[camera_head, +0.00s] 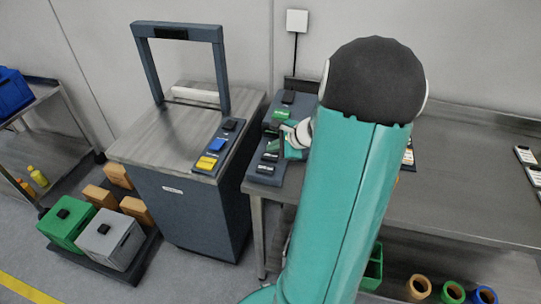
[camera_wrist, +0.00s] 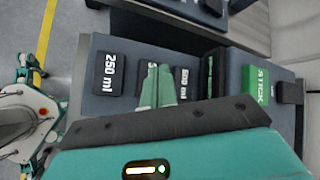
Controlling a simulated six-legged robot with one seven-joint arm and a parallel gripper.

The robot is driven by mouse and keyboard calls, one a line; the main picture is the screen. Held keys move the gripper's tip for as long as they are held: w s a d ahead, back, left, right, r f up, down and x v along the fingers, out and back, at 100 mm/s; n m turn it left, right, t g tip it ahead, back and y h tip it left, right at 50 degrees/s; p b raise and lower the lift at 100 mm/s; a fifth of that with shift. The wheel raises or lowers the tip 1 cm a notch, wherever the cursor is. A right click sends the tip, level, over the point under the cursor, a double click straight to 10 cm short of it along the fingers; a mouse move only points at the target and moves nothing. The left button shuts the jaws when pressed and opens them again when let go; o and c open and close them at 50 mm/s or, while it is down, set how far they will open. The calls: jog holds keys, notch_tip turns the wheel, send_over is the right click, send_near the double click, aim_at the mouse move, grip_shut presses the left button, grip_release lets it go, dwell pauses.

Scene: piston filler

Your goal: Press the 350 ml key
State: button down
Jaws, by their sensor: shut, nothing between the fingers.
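The grey control panel (camera_wrist: 120,55) fills the middle of the wrist view, with a row of black keys. The 250 ml key (camera_wrist: 109,76) is clear at the left. Beside it is a black key whose label begins with "3" (camera_wrist: 143,65), taken as the 350 ml key; my gripper (camera_wrist: 157,72) covers most of it. The 500 ml key (camera_wrist: 183,82) is partly covered to the right. My gripper's green fingers are together and empty, with their tips over the 350 ml key. I cannot tell whether they touch it. In the head view, my gripper (camera_head: 281,145) is at the panel (camera_head: 259,178).
A green key (camera_wrist: 257,82) and a dark slot (camera_wrist: 213,72) are right of the volume keys. A dark machine (camera_head: 190,210) with an upright frame and blue and yellow keys stands left of the bench (camera_head: 470,190). Crates (camera_head: 110,240) sit on the floor.

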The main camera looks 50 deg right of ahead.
aim_at(274, 157)
jog(key=shift+f, duration=0.15)
jog(key=shift+f, duration=0.3)
jog(key=shift+f, duration=0.45)
dwell(0.7)
dwell(0.3)
jog(key=shift+r, duration=0.9)
jog(key=shift+r, duration=2.5)
